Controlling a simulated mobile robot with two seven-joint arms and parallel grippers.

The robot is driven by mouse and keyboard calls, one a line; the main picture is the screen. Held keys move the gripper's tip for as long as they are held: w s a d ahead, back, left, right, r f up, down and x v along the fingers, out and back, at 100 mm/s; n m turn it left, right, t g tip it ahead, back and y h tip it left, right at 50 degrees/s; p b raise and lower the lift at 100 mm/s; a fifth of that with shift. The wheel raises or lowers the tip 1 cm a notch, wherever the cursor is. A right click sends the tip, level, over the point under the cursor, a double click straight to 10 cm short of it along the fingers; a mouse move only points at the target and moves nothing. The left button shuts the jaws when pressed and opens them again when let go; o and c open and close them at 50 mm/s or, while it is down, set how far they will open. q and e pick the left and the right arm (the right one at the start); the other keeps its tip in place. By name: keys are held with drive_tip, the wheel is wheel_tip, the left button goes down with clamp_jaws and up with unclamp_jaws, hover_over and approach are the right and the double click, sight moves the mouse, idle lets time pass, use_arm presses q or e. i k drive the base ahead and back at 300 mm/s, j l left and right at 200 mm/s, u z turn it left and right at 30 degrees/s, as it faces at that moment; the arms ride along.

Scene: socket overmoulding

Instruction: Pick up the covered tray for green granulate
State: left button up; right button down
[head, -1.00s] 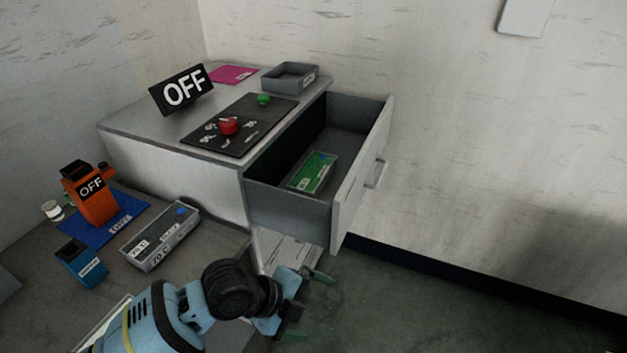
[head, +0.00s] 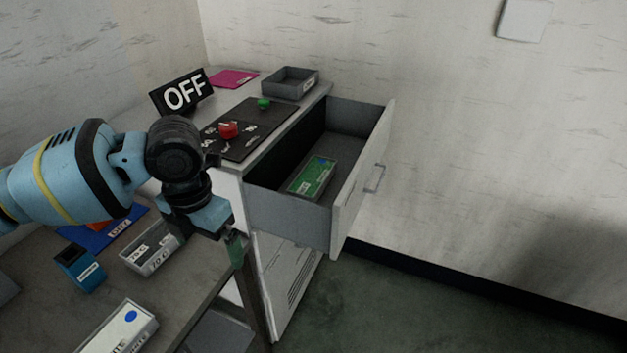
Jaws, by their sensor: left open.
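The covered tray with green granulate (head: 313,177) lies inside the open drawer (head: 287,209), near its front left part. It is a small box with a green content, a blue dot and a white label. My left gripper (head: 240,262) is left of the drawer, in front of the cabinet, with its fingers pointing down. My left arm hides the orange device almost wholly and part of the control panel. My right gripper is not in view.
The drawer's front panel (head: 363,180) stands out to the right. On the cabinet are an OFF sign (head: 184,92), a black panel with a red knob (head: 228,130) and an empty grey tray (head: 289,82). Labelled boxes (head: 152,246) and a blue device (head: 80,267) stand on the lower table.

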sight(310, 183)
drive_tip(key=i+l, duration=0.25)
drive_tip(key=i, duration=0.2)
drive_tip(key=i+l, duration=0.25)
drive_tip(key=i, duration=0.25)
drive_tip(key=i+l, duration=0.25)
drive_tip(key=i, duration=0.2)
